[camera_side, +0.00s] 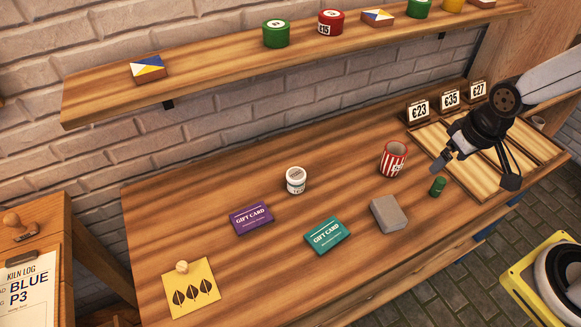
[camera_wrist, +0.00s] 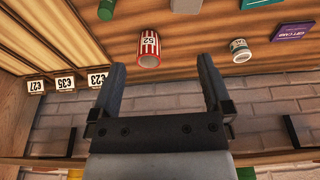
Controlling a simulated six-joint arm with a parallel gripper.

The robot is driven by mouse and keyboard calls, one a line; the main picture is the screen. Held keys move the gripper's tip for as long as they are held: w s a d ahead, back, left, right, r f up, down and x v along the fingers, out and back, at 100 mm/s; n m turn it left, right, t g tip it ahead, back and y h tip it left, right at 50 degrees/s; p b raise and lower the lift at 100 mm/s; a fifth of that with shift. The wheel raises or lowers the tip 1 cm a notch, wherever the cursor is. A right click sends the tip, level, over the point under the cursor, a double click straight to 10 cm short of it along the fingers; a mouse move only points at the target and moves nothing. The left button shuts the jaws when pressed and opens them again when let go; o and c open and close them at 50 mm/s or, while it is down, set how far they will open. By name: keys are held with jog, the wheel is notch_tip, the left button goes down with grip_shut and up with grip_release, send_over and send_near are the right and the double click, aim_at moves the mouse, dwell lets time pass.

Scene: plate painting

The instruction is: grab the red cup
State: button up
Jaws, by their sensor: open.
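The red cup (camera_side: 393,158) has red and white stripes and stands upright on the wooden worktop, with its open mouth up. In the wrist view the striped cup (camera_wrist: 149,48) shows ahead of my fingers, between their tips, with a price mark on its side. My gripper (camera_side: 473,168) is open and empty, to the right of the cup in the side view, apart from it. In the wrist view both dark fingers of my gripper (camera_wrist: 162,66) are spread with nothing between them.
A green cylinder (camera_side: 438,186) and a grey block (camera_side: 388,213) are near the cup. A divided wooden tray (camera_side: 455,165) with price signs (camera_side: 450,99) is at right. A shelf (camera_side: 220,75) runs above.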

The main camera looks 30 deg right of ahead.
jog(key=m+g+y, duration=0.1)
jog(key=m+y, duration=1.2)
jog(key=m, duration=0.6)
send_near(393, 160)
jog(key=w, duration=0.1)
jog(key=shift+w+d+f+m+t, duration=0.1)
jog(key=shift+w+d+m+t, duration=0.1)
jog(key=shift+w+m+t, duration=0.25)
jog(key=shift+a, duration=0.1)
jog(key=shift+x, duration=1.25)
jog(key=shift+a, duration=0.1)
